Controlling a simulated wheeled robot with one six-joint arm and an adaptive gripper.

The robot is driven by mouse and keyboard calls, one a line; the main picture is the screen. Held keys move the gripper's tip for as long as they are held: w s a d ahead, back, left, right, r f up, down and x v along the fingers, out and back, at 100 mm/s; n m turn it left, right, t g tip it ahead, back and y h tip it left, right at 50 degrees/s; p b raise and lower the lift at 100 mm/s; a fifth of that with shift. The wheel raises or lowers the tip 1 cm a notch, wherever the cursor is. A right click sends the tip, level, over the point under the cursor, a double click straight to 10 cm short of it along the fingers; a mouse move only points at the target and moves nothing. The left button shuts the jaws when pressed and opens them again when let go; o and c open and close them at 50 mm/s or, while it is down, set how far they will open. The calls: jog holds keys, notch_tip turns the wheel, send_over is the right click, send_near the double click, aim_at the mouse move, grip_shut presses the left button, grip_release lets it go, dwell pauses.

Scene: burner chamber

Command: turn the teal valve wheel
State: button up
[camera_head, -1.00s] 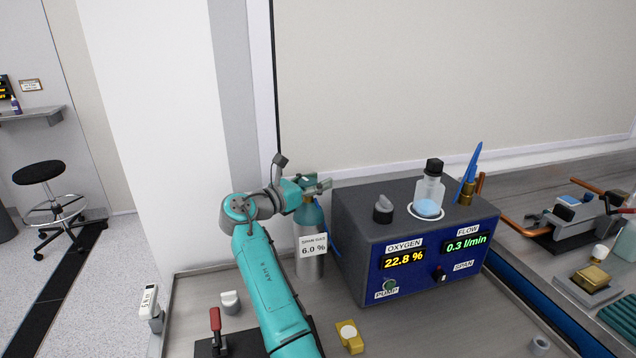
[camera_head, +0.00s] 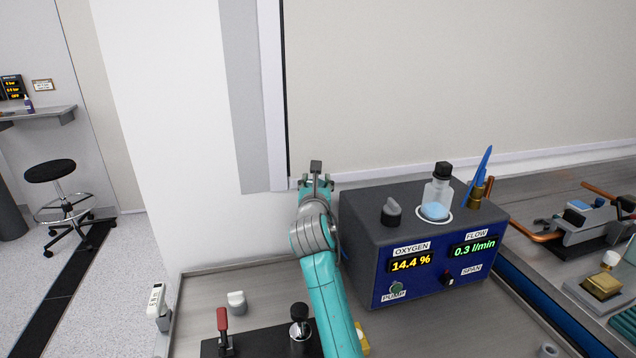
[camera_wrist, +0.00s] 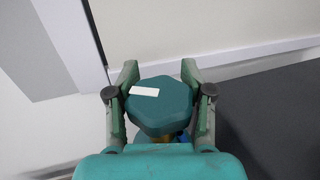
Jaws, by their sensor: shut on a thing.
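The teal valve wheel (camera_wrist: 160,104) sits between the two fingers of my gripper (camera_wrist: 160,92) in the wrist view. It is a lobed knob with a white mark on its top. My gripper is shut on it, with one finger on each side. In the head view my gripper (camera_head: 317,180) is at the left of the analyser box, and my own arm hides the wheel and the gas bottle under it. A bit of brass and blue shows below the wheel in the wrist view.
The analyser box (camera_head: 372,240) stands close at the right, reading oxygen 14.4 % and flow 0.3 l/min. A clear bottle (camera_head: 437,195) and a grey knob (camera_head: 391,211) are on its top. A red-handled lever (camera_head: 222,322) and a black-knobbed part (camera_head: 299,320) stand in front. A wall rises behind.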

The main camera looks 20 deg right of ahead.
jog(key=shift+a+f+n+t+y, duration=0.15)
jog(key=shift+n+y, duration=0.2)
jog(key=shift+y, duration=0.25)
jog(key=shift+a+r+n+t+y, duration=0.15)
jog(key=shift+n+y, duration=0.2)
jog(key=shift+y, duration=0.25)
jog(key=shift+f, duration=0.15)
jog(key=o, duration=0.9)
jog(key=shift+d, duration=0.1)
jog(key=s+a, duration=0.2)
jog(key=s, duration=0.9)
jog(key=shift+s, duration=0.4)
jog(key=shift+o, duration=0.3)
